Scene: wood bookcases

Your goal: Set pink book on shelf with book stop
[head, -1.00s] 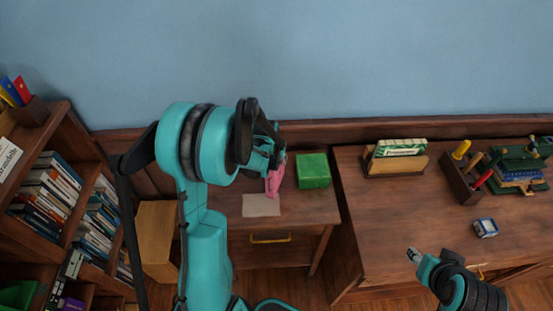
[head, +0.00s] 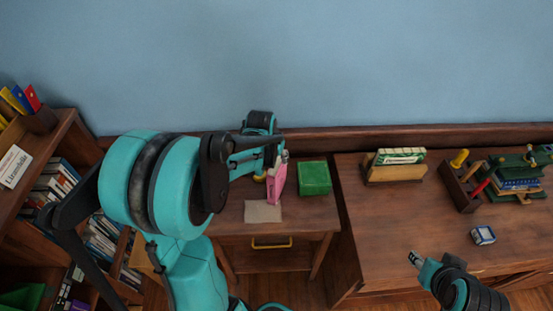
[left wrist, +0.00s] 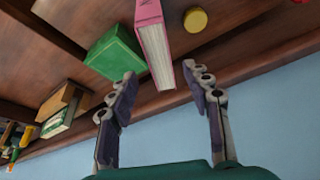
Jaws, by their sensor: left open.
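The pink book (head: 278,178) stands on the small side table (head: 297,214) beside a green box. In the left wrist view the pink book (left wrist: 154,38) points its page edge between my fingers. My left gripper (left wrist: 160,82) is open around the near end of the book, with gaps visible on both sides. In the head view it is mostly hidden behind my arm. My right gripper (head: 415,257) is over the desk's front edge, too small to tell its opening. A bookcase (head: 62,135) with several books is at the left; I cannot make out a book stop.
The green box (head: 314,178) is close right of the book. A yellow round object (left wrist: 195,20) lies near it. A beige sheet (head: 263,211) is on the table front. The desk (head: 400,225) holds a card holder (head: 397,166), a tool rack (head: 462,187) and a small blue-white box (head: 483,235).

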